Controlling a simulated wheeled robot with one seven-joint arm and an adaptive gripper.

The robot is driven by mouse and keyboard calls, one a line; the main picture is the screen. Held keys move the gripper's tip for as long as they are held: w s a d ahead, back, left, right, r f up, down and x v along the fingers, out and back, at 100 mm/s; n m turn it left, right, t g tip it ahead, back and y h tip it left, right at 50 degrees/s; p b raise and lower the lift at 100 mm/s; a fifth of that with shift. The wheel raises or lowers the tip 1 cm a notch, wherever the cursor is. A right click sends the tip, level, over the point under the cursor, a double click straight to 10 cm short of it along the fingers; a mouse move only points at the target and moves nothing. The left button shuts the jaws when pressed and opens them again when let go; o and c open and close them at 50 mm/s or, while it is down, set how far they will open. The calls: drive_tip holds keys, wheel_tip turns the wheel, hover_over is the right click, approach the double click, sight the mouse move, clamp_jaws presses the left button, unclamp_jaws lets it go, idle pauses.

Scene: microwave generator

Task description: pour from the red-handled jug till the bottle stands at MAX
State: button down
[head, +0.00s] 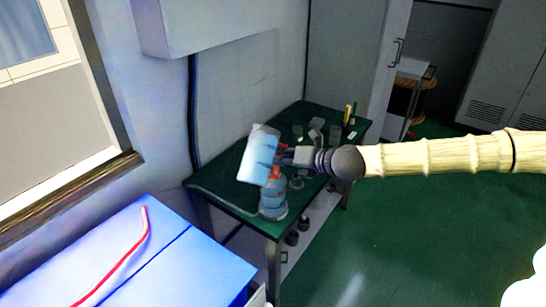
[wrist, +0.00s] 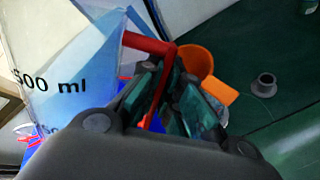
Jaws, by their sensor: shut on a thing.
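The jug (head: 258,156) is clear with pale blue liquid and is tilted in the air above the table's near end. In the wrist view the jug (wrist: 62,62) fills the left side, with "500 ml" on its wall and its red handle (wrist: 150,45) at the top. My gripper (head: 284,157) is shut on this handle; its dark fingers (wrist: 165,98) lie around it in the wrist view. The bottle (head: 273,203), with bluish contents, stands on the table below the jug. Its MAX mark and level cannot be read, and no stream is clear.
The green table (head: 228,188) holds several small containers behind the jug and a yellow item (head: 347,114) at its far end. An orange cup (wrist: 195,60) and a small grey part (wrist: 263,85) show in the wrist view. A blue-white box (head: 170,250) stands front left. Green floor is clear at right.

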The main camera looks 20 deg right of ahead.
drive_tip(key=shift+s+a+r+m+g+p, duration=0.1)
drive_tip(key=shift+s+r+m+g+p, duration=0.15)
drive_tip(key=shift+p, duration=0.8)
drive_tip(key=shift+s+a+f+m+g+y+p, duration=0.15)
drive_tip(key=shift+f+m+g+p, duration=0.25)
drive_tip(key=shift+p, duration=0.45)
drive_tip(key=shift+s+a+f+m+g+y+p, duration=0.15)
drive_tip(key=shift+f+m+g+p, duration=0.15)
drive_tip(key=shift+p, duration=0.5)
idle(2.4)
drive_tip(key=shift+f+t+b, duration=0.2)
drive_tip(key=shift+t+b, duration=0.05)
drive_tip(key=shift+b, duration=0.1)
drive_tip(key=shift+w+d+r+n+b, duration=0.15)
drive_tip(key=shift+n+b, duration=0.1)
drive_tip(key=shift+b, duration=0.5)
drive_tip(key=shift+w+d+r+n+t+b, duration=0.25)
drive_tip(key=shift+r+n+t+b, duration=0.2)
drive_tip(key=shift+b, duration=0.65)
drive_tip(key=b, duration=0.2)
drive_tip(key=n+t+b, duration=0.1)
drive_tip(key=shift+w+d+f+b, duration=0.15)
drive_tip(key=shift+w+f+b, duration=0.2)
drive_tip(key=shift+b, duration=0.05)
drive_tip(key=shift+r+n+h+b, duration=0.25)
drive_tip(key=shift+r+h+b, duration=0.05)
drive_tip(key=shift+h+b, duration=0.2)
drive_tip(key=shift+d+r, duration=0.1)
drive_tip(key=shift+r, duration=0.35)
drive_tip(key=shift+w, duration=0.1)
